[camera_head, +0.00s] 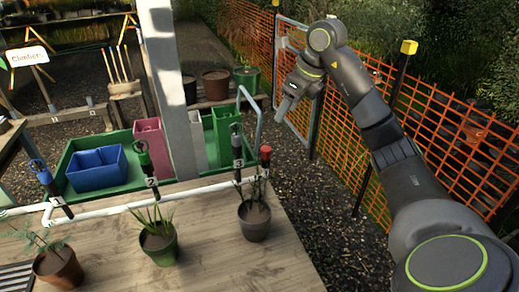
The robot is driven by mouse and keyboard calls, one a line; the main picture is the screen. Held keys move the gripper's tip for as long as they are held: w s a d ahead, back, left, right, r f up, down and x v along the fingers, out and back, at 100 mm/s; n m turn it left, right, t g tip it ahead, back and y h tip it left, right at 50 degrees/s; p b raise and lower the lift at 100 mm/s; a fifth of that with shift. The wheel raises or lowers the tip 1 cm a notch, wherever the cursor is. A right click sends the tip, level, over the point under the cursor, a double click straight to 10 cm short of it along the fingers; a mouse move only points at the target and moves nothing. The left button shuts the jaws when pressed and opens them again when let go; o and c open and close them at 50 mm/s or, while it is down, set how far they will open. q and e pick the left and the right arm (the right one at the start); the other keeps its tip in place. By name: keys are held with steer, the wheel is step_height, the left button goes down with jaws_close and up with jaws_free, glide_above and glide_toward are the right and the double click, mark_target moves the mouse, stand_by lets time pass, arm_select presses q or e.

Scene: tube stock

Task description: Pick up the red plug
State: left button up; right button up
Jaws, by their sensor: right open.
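The red plug (265,153) sits at the right end of the white pipe (205,189), beside the dark grey fitting marked 3 (238,153). It stands above the wooden table's far right corner. My right gripper (284,107) is open and empty. In the picture it is above and slightly right of the red plug, clear of it. Its fingers point downward, and the gap between them is hard to make out. My left gripper is not in view.
Potted plants stand on the wooden table (205,262). A green tray (80,150) behind the pipe holds a blue bin (97,170) and a pink bin (152,145). A white post (168,85), a grey bent tube (258,115) and orange fence (440,125) stand nearby.

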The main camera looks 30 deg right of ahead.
steer(key=b, duration=0.4)
glide_toward(267, 148)
steer(key=b+x, duration=0.1)
steer(key=x, duration=0.3)
steer(key=shift+w+f, duration=0.15)
steer(key=shift+f, duration=0.25)
steer(key=p+x, duration=0.1)
steer(key=x, duration=0.3)
steer(key=shift+w+a+f, duration=0.2)
steer(key=shift+f, duration=0.05)
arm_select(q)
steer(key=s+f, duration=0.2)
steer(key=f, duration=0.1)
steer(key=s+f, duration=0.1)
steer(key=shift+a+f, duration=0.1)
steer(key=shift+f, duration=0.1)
arm_select(e)
steer(key=shift+w+f, duration=0.15)
steer(key=shift+f, duration=0.3)
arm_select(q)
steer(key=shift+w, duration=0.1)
arm_select(e)
steer(key=c, duration=1)
steer(key=shift+r, duration=0.1)
steer(key=shift+c, duration=0.2)
